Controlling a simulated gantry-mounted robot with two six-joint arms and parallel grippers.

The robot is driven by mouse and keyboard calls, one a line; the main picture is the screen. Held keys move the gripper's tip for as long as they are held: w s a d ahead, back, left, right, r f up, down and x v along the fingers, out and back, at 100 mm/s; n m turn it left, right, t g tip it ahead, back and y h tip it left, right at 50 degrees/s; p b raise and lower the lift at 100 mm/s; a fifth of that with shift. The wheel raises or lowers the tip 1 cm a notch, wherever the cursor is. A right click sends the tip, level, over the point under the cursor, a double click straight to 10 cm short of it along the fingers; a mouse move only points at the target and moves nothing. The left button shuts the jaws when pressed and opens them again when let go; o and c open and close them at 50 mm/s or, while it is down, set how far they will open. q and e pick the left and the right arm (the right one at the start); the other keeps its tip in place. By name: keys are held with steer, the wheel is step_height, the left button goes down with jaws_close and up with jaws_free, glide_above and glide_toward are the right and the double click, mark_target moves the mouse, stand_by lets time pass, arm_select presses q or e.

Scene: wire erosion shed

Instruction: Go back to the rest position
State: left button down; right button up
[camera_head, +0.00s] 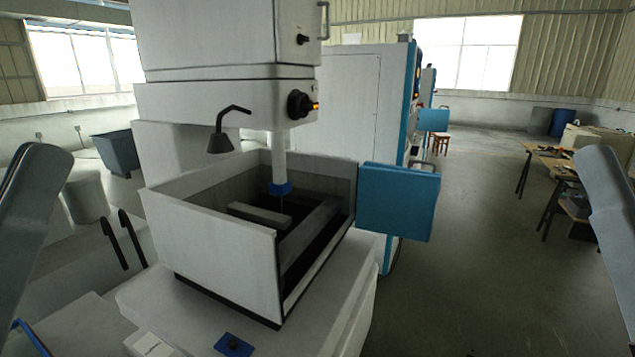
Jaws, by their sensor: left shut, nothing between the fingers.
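My left arm comes in along the left edge. Part of my right arm shows at the right edge, and its gripper is out of view.
A blue tank door (398,202) stands open on the tank's right. A small blue part (233,345) lies on the machine's front ledge. A bench (550,165) with tools stands at the far right. The floor (475,260) between is clear.

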arm_select(q)
steer(key=w+a+r+n+t+y+p, duration=0.1)
steer(key=w+a+n+y+p, duration=0.2)
steer(key=y, duration=0.5)
step_height(320, 180, up, 32)
steer(key=s+a+p, duration=0.1)
steer(key=p, duration=2.9)
steer(key=shift+s, duration=0.2)
